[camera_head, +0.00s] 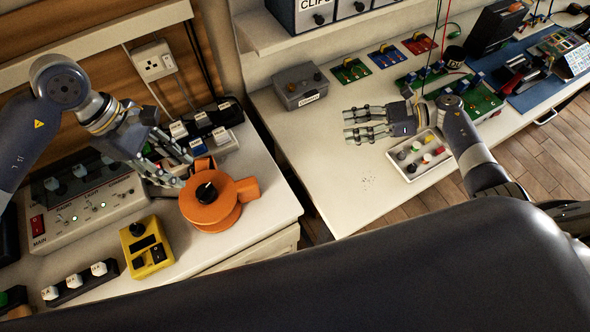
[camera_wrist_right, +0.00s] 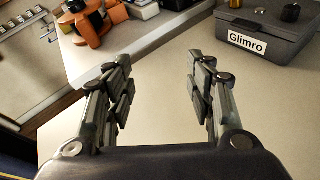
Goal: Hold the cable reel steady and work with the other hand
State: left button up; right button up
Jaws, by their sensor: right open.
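The orange cable reel (camera_head: 208,213), with a black knob on top, stands near the front corner of the left bench. It also shows at the upper left of the right wrist view (camera_wrist_right: 95,27). My left gripper (camera_head: 184,169) is behind and left of the reel, its fingers apart and pointing toward it. I cannot tell whether a fingertip touches the reel. My right gripper (camera_head: 347,124) is open and empty over the right bench, well away from the reel. In the wrist view its two fingers (camera_wrist_right: 155,85) stand apart with only bare bench between them.
A grey control panel (camera_head: 88,205) and a yellow box (camera_head: 147,248) stand left of the reel. A grey box labelled Glimro (camera_head: 300,86) and a white tray of small parts (camera_head: 420,154) flank my right gripper. A gap separates the benches. The right bench's front is clear.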

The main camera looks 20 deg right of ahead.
aim_at(252, 186)
jog(key=s+a+n+g+y, duration=0.1)
jog(key=s+a+n, duration=0.1)
jog(key=a, duration=0.7)
jog(key=s+a+f+n+g+y, duration=0.1)
jog(key=s+a, duration=0.3)
jog(key=a, duration=0.6)
jog(key=s+a+n+g+y, duration=0.2)
jog(key=s+a+n+g, duration=0.1)
jog(key=a, duration=0.7)
jog(key=shift+a+f, duration=0.15)
jog(key=shift+f, duration=0.15)
jog(key=shift+c, duration=0.2)
